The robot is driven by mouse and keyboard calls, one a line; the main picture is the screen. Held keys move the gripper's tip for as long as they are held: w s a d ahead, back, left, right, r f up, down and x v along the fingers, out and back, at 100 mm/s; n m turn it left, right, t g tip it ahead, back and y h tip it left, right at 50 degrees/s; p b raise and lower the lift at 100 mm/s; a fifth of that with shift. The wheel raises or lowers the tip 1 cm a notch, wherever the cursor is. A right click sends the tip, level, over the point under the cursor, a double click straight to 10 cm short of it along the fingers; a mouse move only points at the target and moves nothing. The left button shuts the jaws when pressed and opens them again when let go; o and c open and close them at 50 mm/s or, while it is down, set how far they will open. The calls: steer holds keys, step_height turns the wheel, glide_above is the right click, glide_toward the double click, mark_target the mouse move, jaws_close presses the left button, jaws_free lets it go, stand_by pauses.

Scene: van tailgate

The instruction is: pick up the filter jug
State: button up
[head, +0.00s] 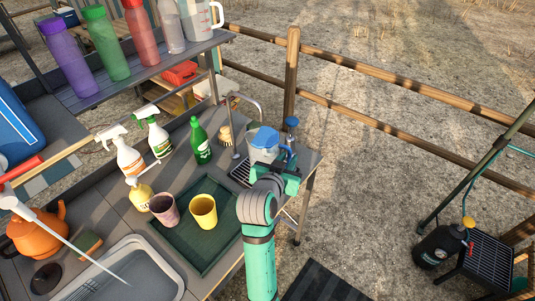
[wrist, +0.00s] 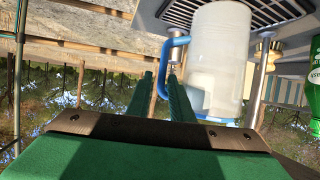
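The filter jug (head: 264,148) has a clear whitish body and a blue lid. It stands near the right end of the counter by the sink tap in the head view. In the wrist view the jug (wrist: 219,55) appears upside down, with its blue handle (wrist: 166,52) toward the fingers. My gripper (wrist: 161,78) is open, its two green fingers apart with the handle at or between their tips. I cannot tell whether they touch it. In the head view my gripper (head: 288,165) is at the jug's right side and partly hides it.
A green bottle (head: 200,141) and a brush (head: 225,134) stand left of the jug. A yellow cup (head: 203,211) and a purple cup (head: 164,209) stand on a green tray (head: 222,247). The tap (head: 245,101) rises behind. A shelf (head: 140,76) with bottles overhangs the back left.

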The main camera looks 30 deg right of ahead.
mark_target(289, 155)
steer(key=shift+x, duration=1.9)
steer(key=shift+w+a+r, duration=0.1)
steer(key=shift+w, duration=0.05)
jaws_close()
steer(key=shift+r, duration=0.15)
